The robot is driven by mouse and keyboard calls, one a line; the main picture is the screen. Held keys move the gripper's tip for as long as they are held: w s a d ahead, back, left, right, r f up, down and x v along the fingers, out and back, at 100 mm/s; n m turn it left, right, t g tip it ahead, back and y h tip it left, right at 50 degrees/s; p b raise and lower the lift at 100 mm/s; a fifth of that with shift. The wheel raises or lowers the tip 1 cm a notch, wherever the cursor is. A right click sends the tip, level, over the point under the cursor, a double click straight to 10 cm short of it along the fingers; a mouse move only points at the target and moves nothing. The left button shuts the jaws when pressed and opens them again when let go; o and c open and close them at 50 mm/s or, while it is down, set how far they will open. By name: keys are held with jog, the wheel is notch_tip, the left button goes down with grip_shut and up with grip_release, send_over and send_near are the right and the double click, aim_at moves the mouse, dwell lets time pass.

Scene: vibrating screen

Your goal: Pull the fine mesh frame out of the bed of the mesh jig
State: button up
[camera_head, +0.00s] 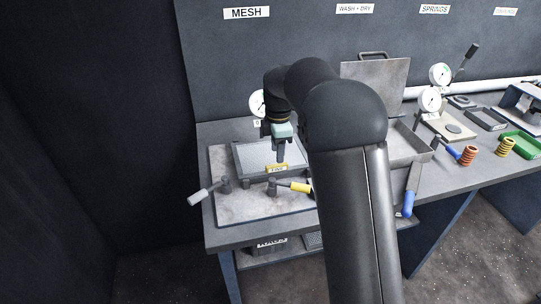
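The mesh jig (222,168) stands on a grey plate on the bench under the MESH sign. A flat grey mesh frame (254,157) lies in its bed, with a yellow tag (277,168) at the front edge; its lettering is too small to read surely. My gripper (280,158) points down over the right part of the frame, just behind the tag. Whether it touches the frame, and how its fingers stand, I cannot tell. My arm hides the jig's right side. Two clamps stand in front, one with a pale handle (201,195), one with a yellow handle (301,187).
A dial gauge (257,103) stands behind the jig. Right of my arm is a metal tray (421,157) with a raised lid (377,79), and a blue-handled tool (408,203) at the bench edge. Springs and a green bin (522,143) lie farther right. The plate's front is mostly clear.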

aim_at(277, 165)
jog(key=shift+w+f+p, duration=0.1)
jog(key=shift+f+p, duration=0.55)
jog(key=shift+f, duration=2.05)
grip_shut()
